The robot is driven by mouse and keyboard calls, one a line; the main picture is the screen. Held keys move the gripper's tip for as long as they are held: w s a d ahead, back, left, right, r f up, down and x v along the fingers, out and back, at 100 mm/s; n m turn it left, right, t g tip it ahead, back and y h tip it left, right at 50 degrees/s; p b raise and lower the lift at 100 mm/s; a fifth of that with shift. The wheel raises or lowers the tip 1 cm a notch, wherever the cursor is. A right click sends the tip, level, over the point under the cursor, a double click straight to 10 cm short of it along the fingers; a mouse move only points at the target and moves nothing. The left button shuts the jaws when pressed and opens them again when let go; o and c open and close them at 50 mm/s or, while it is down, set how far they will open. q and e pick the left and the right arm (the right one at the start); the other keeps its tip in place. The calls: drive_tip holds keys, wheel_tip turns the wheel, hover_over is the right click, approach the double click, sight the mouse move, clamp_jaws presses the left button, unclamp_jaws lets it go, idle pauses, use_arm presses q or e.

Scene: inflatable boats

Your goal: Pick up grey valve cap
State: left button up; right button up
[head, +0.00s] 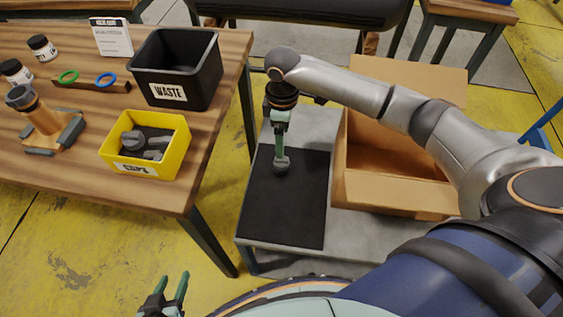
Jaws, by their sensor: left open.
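Grey valve caps (146,141) lie piled in a yellow bin (168,169) near the right edge of the wooden table. My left gripper (166,287) is low at the bottom of the picture, open and empty, well away from the bin. My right gripper (281,150) points down over a black mat (288,215) on a low grey platform. A small dark grey round piece (282,166) is at its fingertips. I cannot tell whether the fingers grip it or it rests on the mat.
A black waste bin (206,88) stands behind the yellow bin. A tan stand with a grey fitting (42,117), green and blue rings on a wooden rail (92,86), jars and a white sign (111,37) share the table (90,182). An open cardboard box (390,188) sits right of the mat.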

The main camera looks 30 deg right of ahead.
sight(282, 161)
drive_tip(key=f, duration=0.3)
drive_tip(key=f+b, duration=0.1)
drive_tip(key=f, duration=0.3)
drive_tip(key=shift+s+a+f+b, duration=0.2)
drive_tip(key=shift+b, duration=0.1)
drive_tip(key=shift+c, duration=0.2)
clamp_jaws()
